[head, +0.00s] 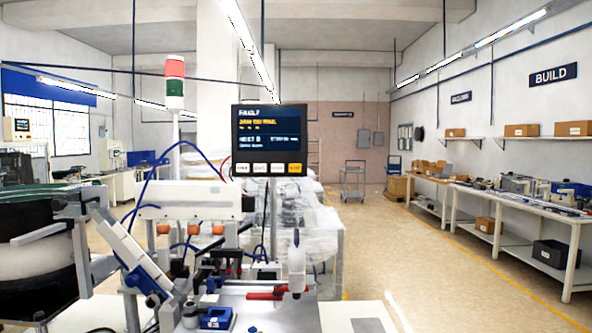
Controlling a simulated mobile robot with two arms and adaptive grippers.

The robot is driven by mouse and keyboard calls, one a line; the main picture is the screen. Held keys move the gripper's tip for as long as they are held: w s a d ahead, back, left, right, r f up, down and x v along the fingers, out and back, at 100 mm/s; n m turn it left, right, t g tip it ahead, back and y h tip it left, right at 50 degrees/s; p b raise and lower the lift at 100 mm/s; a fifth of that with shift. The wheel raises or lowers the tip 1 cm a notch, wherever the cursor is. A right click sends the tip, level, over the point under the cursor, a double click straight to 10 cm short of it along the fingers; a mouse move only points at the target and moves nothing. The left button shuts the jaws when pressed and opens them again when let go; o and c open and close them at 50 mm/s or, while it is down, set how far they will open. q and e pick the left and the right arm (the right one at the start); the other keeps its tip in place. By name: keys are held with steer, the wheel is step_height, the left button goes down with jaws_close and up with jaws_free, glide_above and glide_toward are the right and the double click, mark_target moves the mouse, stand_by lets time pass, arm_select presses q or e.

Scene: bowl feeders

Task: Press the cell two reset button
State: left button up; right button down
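A dark control panel (269,140) stands on a post near the middle of the head view. Its screen reads "FAULT" in white, with a yellow line below that looks like "JAM ON RAIL". Under the screen is a row of small buttons: several white ones and a yellow one (295,168) at the right end. Their labels are too small to read, so I cannot tell which is the reset button or which cell the panel belongs to. Neither of my grippers shows in the head view.
A stack light (175,80), red over white over green, stands left of the panel. A dark feeder bowl (38,262) is at the left. A white bottle (297,266) and a blue bin (216,318) are on the bench below. The floor at right is clear before the shelved benches.

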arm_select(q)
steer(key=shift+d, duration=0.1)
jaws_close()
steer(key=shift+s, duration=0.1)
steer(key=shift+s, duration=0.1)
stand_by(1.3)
